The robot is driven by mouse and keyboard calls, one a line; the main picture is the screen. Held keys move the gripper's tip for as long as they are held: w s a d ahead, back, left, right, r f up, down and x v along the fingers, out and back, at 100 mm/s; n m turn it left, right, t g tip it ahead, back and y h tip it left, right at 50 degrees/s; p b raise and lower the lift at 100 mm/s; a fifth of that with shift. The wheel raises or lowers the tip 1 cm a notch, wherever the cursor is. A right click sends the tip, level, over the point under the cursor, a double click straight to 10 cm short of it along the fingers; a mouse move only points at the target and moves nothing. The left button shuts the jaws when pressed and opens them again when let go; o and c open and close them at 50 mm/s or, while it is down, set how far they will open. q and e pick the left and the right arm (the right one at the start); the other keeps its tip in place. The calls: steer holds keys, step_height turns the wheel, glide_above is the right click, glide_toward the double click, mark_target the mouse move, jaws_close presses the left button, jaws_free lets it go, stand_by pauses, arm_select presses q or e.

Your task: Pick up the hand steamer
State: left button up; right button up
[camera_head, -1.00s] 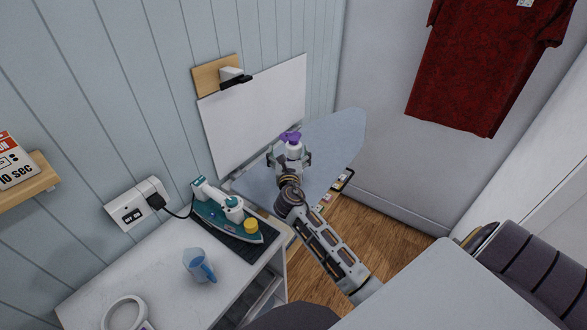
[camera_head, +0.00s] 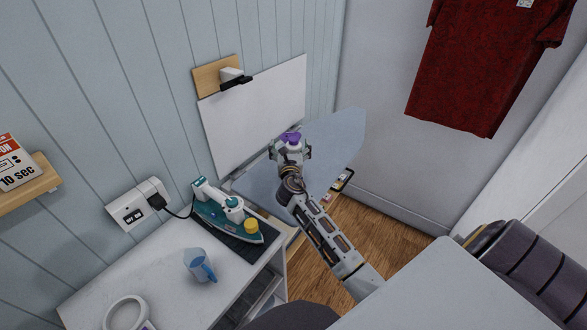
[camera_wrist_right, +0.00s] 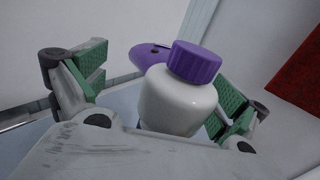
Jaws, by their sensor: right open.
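The hand steamer (camera_head: 291,140), white with a purple head, stands at the ironing board. In the right wrist view it (camera_wrist_right: 180,100) shows a white rounded body and a purple ribbed cap. My right gripper (camera_head: 291,153) is open around the steamer's body. In the wrist view its green-padded fingers (camera_wrist_right: 165,85) are on both sides of the steamer, with a gap at the left finger; contact at the right one cannot be told. The steamer's lower part is hidden by the gripper. My left gripper is not in view.
The pale blue ironing board (camera_head: 338,135) lies below a white panel (camera_head: 255,110) on the wall. A red shirt (camera_head: 485,70) hangs at right.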

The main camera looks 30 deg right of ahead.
steer(key=shift+x, duration=1.05)
jaws_close()
